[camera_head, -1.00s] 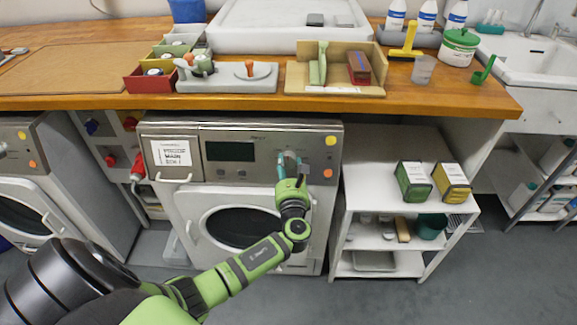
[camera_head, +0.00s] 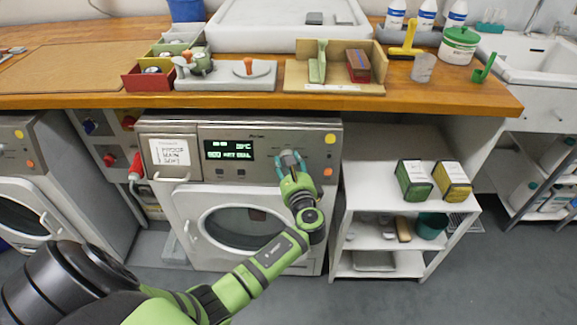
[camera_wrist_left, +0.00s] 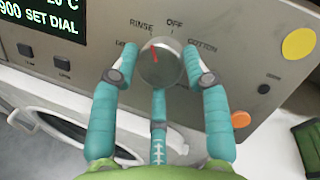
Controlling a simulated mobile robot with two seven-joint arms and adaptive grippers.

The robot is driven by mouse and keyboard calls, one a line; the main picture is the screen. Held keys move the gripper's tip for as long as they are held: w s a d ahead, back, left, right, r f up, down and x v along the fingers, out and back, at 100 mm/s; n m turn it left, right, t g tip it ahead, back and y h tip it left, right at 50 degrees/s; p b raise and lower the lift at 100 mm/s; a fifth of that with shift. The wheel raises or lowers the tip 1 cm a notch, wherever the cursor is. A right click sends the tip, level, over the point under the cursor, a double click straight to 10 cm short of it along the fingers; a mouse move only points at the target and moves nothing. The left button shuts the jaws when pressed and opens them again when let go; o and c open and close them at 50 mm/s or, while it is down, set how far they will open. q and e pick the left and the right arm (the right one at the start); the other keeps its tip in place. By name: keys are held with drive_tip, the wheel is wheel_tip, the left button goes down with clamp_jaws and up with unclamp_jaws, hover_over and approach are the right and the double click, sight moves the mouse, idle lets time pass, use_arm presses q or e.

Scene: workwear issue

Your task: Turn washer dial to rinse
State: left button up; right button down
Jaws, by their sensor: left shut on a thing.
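The washer (camera_head: 190,222) stands under the counter, with its dial at the right of the panel. In the left wrist view, the round grey dial (camera_wrist_left: 160,64) has a red pointer line aimed up and slightly left, close to the RINSE label (camera_wrist_left: 141,27). The OFF label (camera_wrist_left: 174,22) is to its right. My left gripper (camera_head: 291,165) is at the panel. Its teal fingers also show in the left wrist view (camera_wrist_left: 160,82), closed around the dial. The washer's display (camera_head: 228,150) is lit; "900 SET DIAL" is readable in the wrist view. My right gripper is out of view.
An orange button (camera_wrist_left: 240,120) and a yellow disc (camera_wrist_left: 298,43) sit right of the dial. A white shelf (camera_head: 385,262) with boxes stands right of the washer. The wooden counter (camera_head: 440,98) overhangs above. Grey floor lies in front.

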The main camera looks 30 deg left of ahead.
use_arm(q)
drive_tip(key=shift+w+a+r+n+g, duration=0.1)
drive_tip(key=shift+r+n+g, duration=0.15)
drive_tip(key=shift+n, duration=0.45)
drive_tip(key=shift+w+r+n+g, duration=0.15)
drive_tip(key=shift+r+n, duration=0.15)
drive_tip(key=shift+n, duration=0.4)
drive_tip(key=shift+s, duration=0.1)
drive_tip(key=o, duration=1.1)
drive_tip(key=shift+f, duration=0.15)
drive_tip(key=v, duration=1.2)
